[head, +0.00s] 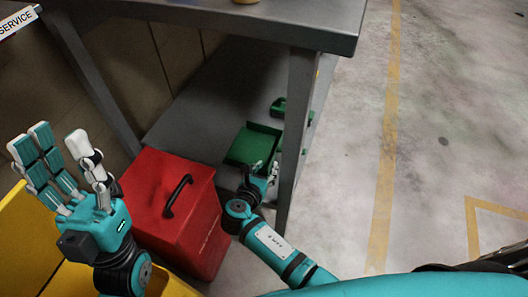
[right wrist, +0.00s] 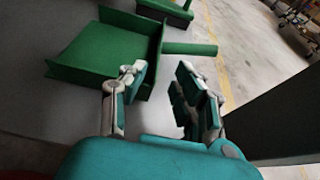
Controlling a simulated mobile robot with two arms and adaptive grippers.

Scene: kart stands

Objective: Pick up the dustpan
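The green dustpan (head: 250,147) lies on the grey lower shelf of the table in the head view, partly behind a table leg. In the right wrist view the dustpan (right wrist: 108,50) lies ahead and to the left, with its handle pointing right. My right gripper (right wrist: 160,78) is open and empty, its fingers apart just short of the dustpan and its handle. It also shows in the head view (head: 262,172), just in front of the dustpan. My left gripper (head: 62,145) is raised at the left, open and empty.
A red box (head: 165,190) with a black handle stands left of my right arm. The table leg (head: 295,130) rises right beside my right gripper. Another green object (head: 278,107) lies behind the dustpan. A yellow surface (head: 15,235) is at the left. The floor at the right is clear.

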